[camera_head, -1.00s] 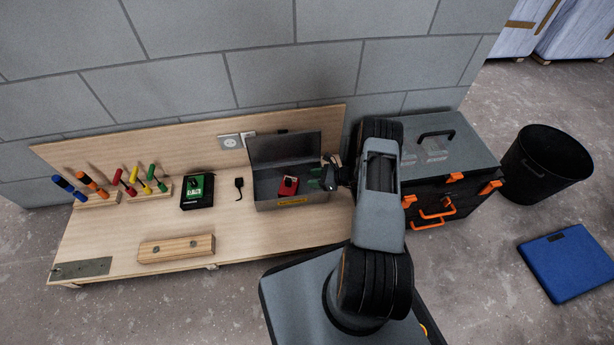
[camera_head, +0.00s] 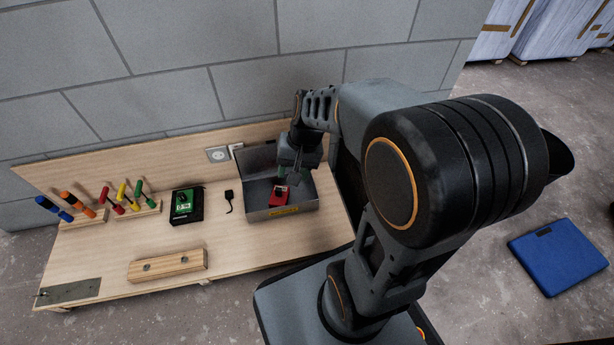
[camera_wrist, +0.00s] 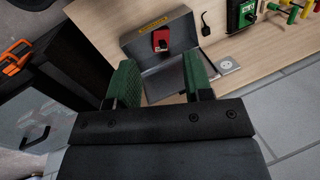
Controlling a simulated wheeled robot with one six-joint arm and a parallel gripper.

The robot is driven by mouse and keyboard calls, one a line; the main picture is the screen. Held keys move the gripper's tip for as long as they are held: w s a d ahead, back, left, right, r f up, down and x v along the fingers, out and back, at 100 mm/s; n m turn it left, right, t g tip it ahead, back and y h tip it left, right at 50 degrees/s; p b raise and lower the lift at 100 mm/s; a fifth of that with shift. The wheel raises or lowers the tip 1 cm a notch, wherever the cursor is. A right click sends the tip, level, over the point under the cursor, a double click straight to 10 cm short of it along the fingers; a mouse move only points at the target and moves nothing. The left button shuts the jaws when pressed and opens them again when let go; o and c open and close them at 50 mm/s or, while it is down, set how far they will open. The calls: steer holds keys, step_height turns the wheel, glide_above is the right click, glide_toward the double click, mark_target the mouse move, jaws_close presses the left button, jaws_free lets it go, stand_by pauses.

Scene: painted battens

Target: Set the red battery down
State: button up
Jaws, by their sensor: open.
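The red battery (camera_head: 279,196) lies in an open grey metal box (camera_head: 309,203) on the workbench, close to the box's front wall with the yellow label. In the wrist view the red battery (camera_wrist: 163,39) shows beyond my fingertips, with a dark part on it. My gripper (camera_head: 291,173) is above the box, pointing down, and partly overlaps the battery's far side in the head view. In the wrist view my gripper's green fingers (camera_wrist: 158,66) are spread apart with nothing between them. The battery appears apart from the fingers.
The box lid stands up behind the battery. Left of it are a black plug (camera_head: 229,200), a charger with a green battery (camera_head: 186,205), and racks of coloured-handled screwdrivers (camera_head: 120,208). A wooden block (camera_head: 167,266) lies in front. A blue flat case (camera_head: 557,256) is on the floor.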

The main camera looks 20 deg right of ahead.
steer(key=s+r+n+t+h, duration=0.2)
steer(key=s+r+n+h, duration=0.1)
steer(key=s, duration=0.3)
steer(key=shift+d+r+n, duration=0.3)
steer(key=shift+d+n, duration=0.15)
steer(key=shift+n, duration=0.15)
steer(key=shift+r, duration=0.15)
